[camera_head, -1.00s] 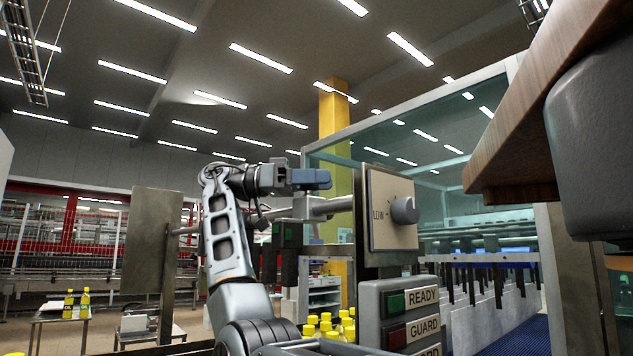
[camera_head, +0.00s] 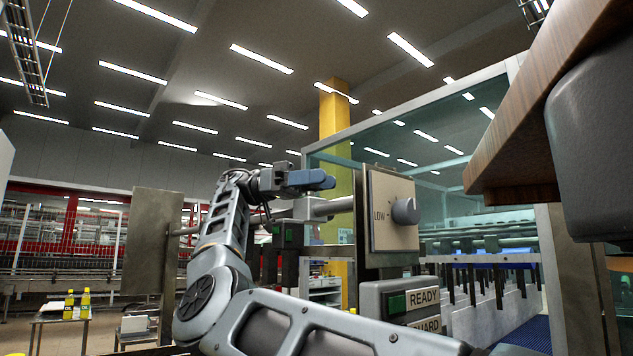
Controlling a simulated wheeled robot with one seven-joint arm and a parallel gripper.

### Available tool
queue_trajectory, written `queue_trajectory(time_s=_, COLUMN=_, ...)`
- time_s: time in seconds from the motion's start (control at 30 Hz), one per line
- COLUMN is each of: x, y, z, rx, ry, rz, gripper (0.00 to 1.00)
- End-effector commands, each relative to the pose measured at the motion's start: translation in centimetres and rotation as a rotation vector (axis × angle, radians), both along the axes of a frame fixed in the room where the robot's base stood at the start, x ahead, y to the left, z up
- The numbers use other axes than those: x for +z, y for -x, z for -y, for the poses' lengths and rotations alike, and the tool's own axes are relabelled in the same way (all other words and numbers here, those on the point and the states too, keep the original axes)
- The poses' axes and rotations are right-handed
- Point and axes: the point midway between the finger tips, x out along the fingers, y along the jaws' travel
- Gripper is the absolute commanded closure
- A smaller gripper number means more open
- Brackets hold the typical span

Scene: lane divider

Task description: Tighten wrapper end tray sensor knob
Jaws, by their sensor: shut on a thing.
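My gripper (camera_head: 316,180) is up in the middle of the view, its blue-grey fingers pointing right. The fingers are together on a small thing that they hide, most likely the sensor knob. A grey metal rod (camera_head: 328,207) runs just below the fingers towards the panel. A beige panel marked LOW (camera_head: 388,230) stands right of my fingertips and carries a round grey dial knob (camera_head: 405,211). My gripper looks apart from that dial. No label for the end tray sensor can be read.
A grey box with READY and GUARD labels (camera_head: 372,300) is below the panel. A glass-walled machine (camera_head: 430,165) stands behind it. A wooden edge (camera_head: 525,125) overhangs at the upper right. My arm crosses the lower middle and hides what is behind.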

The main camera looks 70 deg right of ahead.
Motion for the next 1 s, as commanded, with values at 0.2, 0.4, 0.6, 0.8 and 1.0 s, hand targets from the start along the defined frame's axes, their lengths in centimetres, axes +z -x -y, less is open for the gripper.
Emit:
queue_trajectory(time_s=0.2, x=0.25, y=0.11, z=-0.12, rx=-0.006, ry=0.005, rz=0.0, gripper=0.87)
queue_trajectory(time_s=0.4, x=0.25, y=0.13, z=-0.12, rx=-0.006, ry=0.005, rz=0.001, gripper=0.55)
queue_trajectory(time_s=0.6, x=0.14, y=0.08, z=-0.07, rx=-0.005, ry=0.003, rz=0.002, gripper=0.35)
queue_trajectory(time_s=0.8, x=0.07, y=0.06, z=-0.05, rx=-0.004, ry=0.002, rz=0.001, gripper=0.35)
queue_trajectory(time_s=1.0, x=0.03, y=0.05, z=-0.02, rx=-0.003, ry=0.001, rz=0.001, gripper=0.35)
